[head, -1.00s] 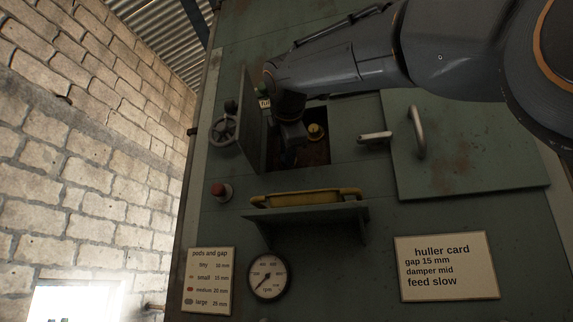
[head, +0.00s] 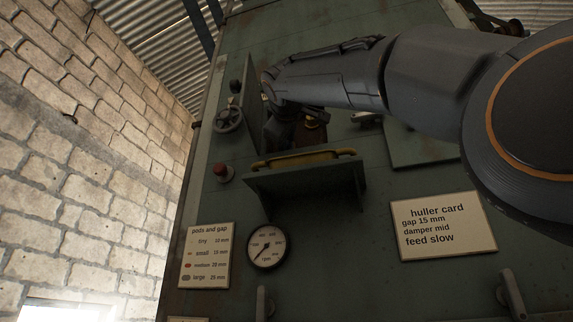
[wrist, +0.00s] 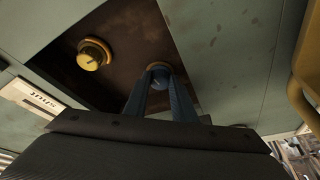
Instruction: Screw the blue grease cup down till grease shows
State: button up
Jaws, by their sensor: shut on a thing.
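The blue grease cup (wrist: 158,67) shows in the wrist view as a small round blue cap with a brass-coloured ring, inside a dark rusty recess. My gripper (wrist: 160,80) is shut on it, its two blue-grey fingers reaching up to the cup's sides. No grease is visible around it; the fingers hide part of its edge. In the head view my gripper (head: 282,132) is in the recess opening, and the blue cup is hidden there.
An open door (head: 257,110) stands left of the recess. A shelf (head: 305,183) with a yellow bar (head: 300,158) juts out below it.

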jog(key=shift+w+a+f+m+t+h+b, duration=0.15)
jog(key=shift+m+t+h+b, duration=0.1)
jog(key=shift+m+b, duration=0.6)
jog(key=shift+s+d+f+m+t+h+b, duration=0.15)
jog(key=shift+m+h+b, duration=0.1)
jog(key=shift+m+b, duration=0.55)
jog(key=shift+a+r+m, duration=0.1)
jog(key=shift+m, duration=0.15)
jog(key=o, duration=1.1)
jog(key=shift+c, duration=0.2)
jog(key=shift+p, duration=0.3)
